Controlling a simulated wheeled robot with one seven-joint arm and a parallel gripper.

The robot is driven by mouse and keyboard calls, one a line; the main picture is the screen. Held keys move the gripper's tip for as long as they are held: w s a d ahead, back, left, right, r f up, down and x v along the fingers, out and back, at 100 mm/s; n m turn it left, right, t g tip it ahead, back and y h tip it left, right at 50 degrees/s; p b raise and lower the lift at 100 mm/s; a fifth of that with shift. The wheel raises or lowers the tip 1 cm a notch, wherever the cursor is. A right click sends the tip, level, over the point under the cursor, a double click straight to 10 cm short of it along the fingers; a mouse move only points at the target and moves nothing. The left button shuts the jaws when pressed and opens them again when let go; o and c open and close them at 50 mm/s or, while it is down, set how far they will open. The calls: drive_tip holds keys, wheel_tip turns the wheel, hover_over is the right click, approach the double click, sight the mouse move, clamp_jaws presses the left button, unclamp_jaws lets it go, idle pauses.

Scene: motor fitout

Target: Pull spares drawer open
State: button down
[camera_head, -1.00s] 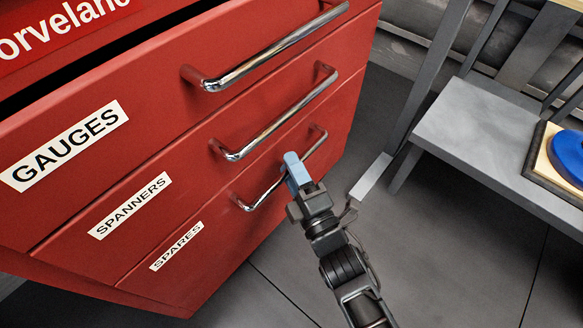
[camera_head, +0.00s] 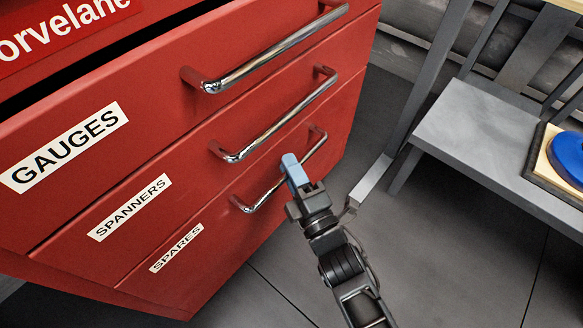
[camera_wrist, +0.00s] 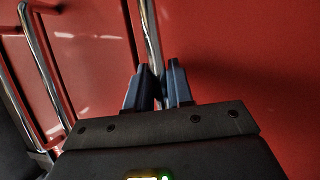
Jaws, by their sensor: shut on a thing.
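The spares drawer (camera_head: 215,265) is the lowest of the labelled red drawers in the head view, with a "SPARES" label on its front. Its front looks flush with the cabinet. Its chrome handle (camera_head: 262,197) also shows in the wrist view (camera_wrist: 149,32). My gripper (camera_head: 291,166) is shut on this handle near its middle. In the wrist view the two blue fingers (camera_wrist: 158,88) lie on either side of the bar. The part of the bar between the fingers is partly hidden.
The spanners drawer (camera_head: 135,212) and gauges drawer (camera_head: 140,95) sit above, each with a chrome handle. At right stands a grey bench shelf (camera_head: 470,135) with a blue round part (camera_head: 568,155) on a wooden board. The grey floor (camera_head: 440,240) before the drawers is clear.

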drive_tip(key=s+d+p, duration=0.5)
drive_tip(key=s+d, duration=1.2)
drive_tip(key=d, duration=0.4)
drive_tip(key=shift+d, duration=0.4)
drive_tip(key=c, duration=1.1)
unclamp_jaws()
drive_tip(key=v, duration=0.7)
drive_tip(key=shift+s+d+f, duration=0.2)
drive_tip(key=shift+s, duration=0.15)
